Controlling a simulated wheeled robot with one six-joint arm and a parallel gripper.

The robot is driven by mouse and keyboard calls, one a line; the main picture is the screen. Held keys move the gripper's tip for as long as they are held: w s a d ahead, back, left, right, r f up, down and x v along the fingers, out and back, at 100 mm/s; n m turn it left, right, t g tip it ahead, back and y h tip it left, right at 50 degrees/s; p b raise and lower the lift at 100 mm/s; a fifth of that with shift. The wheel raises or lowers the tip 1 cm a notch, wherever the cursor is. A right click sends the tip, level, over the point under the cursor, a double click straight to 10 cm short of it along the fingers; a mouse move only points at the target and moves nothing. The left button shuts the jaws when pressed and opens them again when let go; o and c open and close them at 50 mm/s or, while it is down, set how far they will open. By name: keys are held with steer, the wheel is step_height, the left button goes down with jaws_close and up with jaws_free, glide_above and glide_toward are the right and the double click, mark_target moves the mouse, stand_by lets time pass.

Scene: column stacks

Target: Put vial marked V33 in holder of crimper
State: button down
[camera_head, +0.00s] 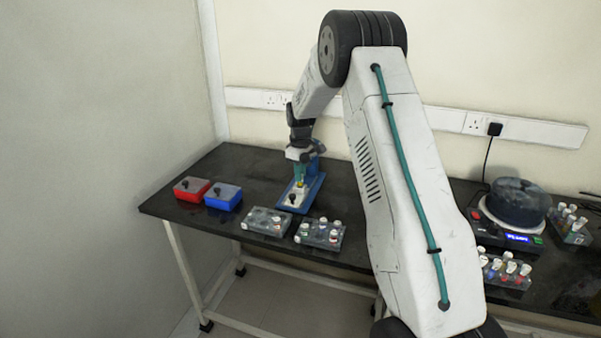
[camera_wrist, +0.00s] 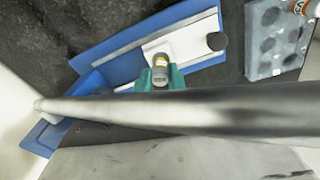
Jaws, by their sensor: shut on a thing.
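The crimper has a blue base (camera_head: 313,190) and stands near the back of the table's left part. In the wrist view its blue base (camera_wrist: 110,50) carries a pale holder plate (camera_wrist: 187,47) with a black knob. My gripper (camera_head: 300,178) is low over the crimper. In the wrist view the teal fingers of my gripper (camera_wrist: 160,78) are shut on a small upright vial (camera_wrist: 160,62). The vial is over the near end of the holder plate; I cannot tell whether it touches it. The print on its label is too small to read surely.
A grey metallic bar (camera_wrist: 230,112) crosses the wrist view close to the vial. Red (camera_head: 191,189) and blue (camera_head: 223,196) boxes stand left of the crimper. Two grey racks (camera_head: 267,221) (camera_head: 319,235) are in front. A round dark machine (camera_head: 518,205) stands at right.

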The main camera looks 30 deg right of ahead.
steer(key=shift+s+a+f, duration=0.1)
steer(key=shift+s+f, duration=0.2)
steer(key=shift+f, duration=0.3)
steer(key=c, duration=0.9)
jaws_free()
steer(key=shift+r, duration=0.15)
steer(key=shift+w+r, duration=0.15)
steer(key=shift+r, duration=1.4)
steer(key=shift+w+r, duration=0.1)
steer(key=shift+r, duration=1.4)
